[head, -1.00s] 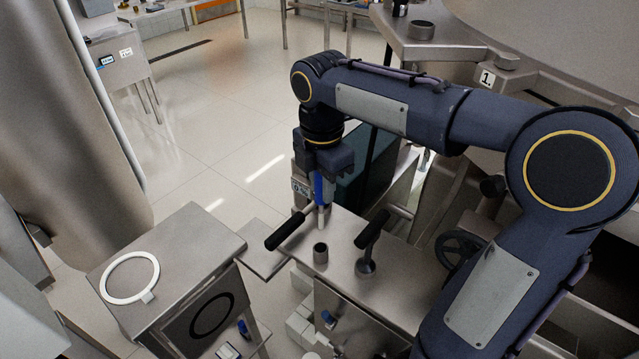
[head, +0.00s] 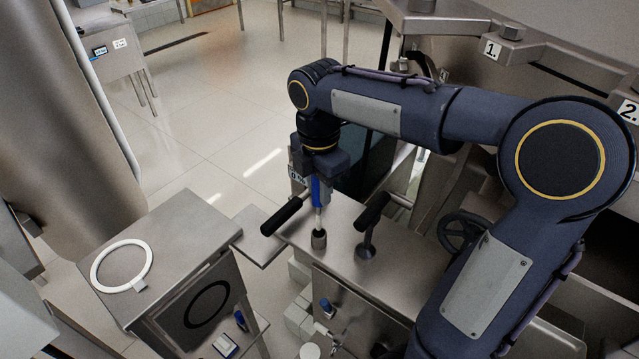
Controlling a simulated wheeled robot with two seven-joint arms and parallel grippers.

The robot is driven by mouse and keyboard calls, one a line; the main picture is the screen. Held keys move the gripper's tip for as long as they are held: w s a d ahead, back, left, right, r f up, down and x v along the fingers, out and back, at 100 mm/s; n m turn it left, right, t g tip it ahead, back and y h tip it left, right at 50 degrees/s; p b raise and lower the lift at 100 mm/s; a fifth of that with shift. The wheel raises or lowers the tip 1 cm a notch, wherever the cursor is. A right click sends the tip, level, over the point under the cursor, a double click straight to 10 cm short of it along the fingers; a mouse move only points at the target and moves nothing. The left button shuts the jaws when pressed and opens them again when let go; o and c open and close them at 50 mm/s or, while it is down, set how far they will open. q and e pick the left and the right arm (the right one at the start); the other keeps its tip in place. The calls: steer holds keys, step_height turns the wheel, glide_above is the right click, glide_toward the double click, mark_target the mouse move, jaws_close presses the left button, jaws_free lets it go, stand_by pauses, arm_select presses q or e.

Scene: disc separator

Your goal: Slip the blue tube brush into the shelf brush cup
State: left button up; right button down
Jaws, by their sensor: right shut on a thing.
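My right gripper (head: 318,176) points down above the steel shelf top (head: 337,257) and is shut on the blue tube brush (head: 316,192). The brush hangs upright, its blue handle up and its pale, thin end down. The small dark grey brush cup (head: 319,241) stands on the shelf directly below. The brush's lower end meets the cup's mouth in the picture; I cannot tell how far inside it is. My left gripper is not in view.
A steel cabinet with a white ring (head: 121,266) stands at left. A handwheel (head: 461,232) is at right.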

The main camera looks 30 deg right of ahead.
mark_target(320, 207)
steer(key=shift+f+b, duration=0.7)
steer(key=shift+f, duration=0.5)
stand_by(0.6)
steer(key=shift+f+b, duration=1)
steer(key=shift+f, duration=0.5)
steer(key=c, duration=1.1)
jaws_free()
steer(key=shift+c, duration=0.2)
steer(key=shift+r, duration=0.1)
step_height(320, 207, up, 8)
steer(key=shift+f+p, duration=0.2)
steer(key=shift+p, duration=0.2)
step_height(320, 207, up, 4)
steer(key=p, duration=0.4)
steer(key=shift+r, duration=0.15)
